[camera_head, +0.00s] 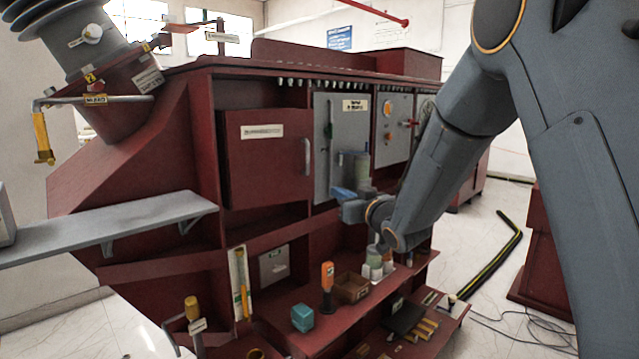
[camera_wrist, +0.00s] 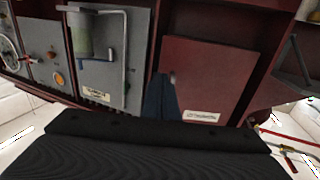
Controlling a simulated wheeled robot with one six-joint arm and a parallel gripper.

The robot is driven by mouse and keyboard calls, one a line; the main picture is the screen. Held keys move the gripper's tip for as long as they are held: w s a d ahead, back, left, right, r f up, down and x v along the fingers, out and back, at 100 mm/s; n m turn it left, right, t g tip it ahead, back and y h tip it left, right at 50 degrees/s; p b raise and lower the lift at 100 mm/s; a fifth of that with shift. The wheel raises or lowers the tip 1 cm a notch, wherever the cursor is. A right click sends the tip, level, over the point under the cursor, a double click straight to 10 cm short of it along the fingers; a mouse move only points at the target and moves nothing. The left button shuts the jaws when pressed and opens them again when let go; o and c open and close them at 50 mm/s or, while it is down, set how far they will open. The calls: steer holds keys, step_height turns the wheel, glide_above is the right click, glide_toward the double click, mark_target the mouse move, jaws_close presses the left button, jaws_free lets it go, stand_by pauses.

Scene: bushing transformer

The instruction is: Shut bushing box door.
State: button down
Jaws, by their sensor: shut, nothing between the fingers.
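The dark red bushing box door (camera_head: 265,170) hangs in the cabinet front in the head view. It has a pale label near its top and a grey handle (camera_head: 307,155) on its right side. A dark gap shows above it, and it looks ajar. The door also shows in the wrist view (camera_wrist: 205,75), with its label upside down. My gripper (camera_head: 343,193) is right of the door and below handle height, in front of the grey panel. In the wrist view my blue fingers (camera_wrist: 161,98) are together and empty, and appear near the door's handle edge; contact cannot be told.
A grey panel (camera_head: 322,130) with a cylinder and handle adjoins the door on the right. A grey shelf (camera_head: 120,225) juts out at left. An orange-handled tool (camera_head: 327,280), a teal box (camera_head: 302,317) and an open brown box (camera_head: 351,287) stand on the lower ledge.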

steer(key=p+x, duration=0.4)
steer(key=x, duration=0.8)
